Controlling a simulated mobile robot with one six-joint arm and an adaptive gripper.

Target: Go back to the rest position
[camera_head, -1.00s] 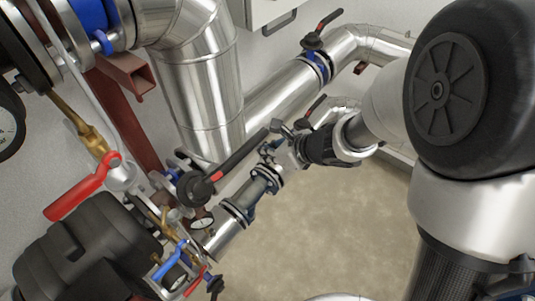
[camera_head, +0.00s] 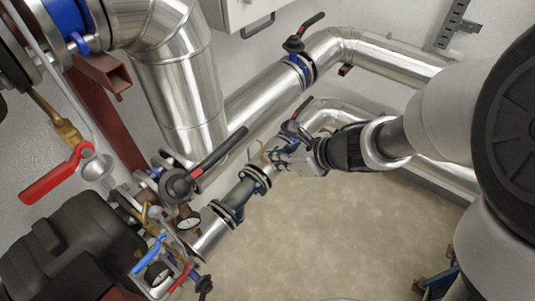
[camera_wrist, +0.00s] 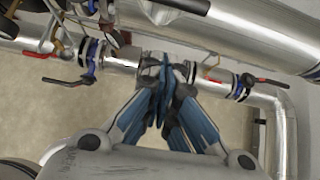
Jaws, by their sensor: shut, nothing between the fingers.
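My gripper (camera_wrist: 165,85) shows in the wrist view with its blue-grey fingers closed together and nothing held.
A thick insulated pipe (camera_head: 180,95) stands at centre left. A pale cabinet (camera_head: 245,12) hangs above. The floor (camera_head: 330,235) is open at lower middle.

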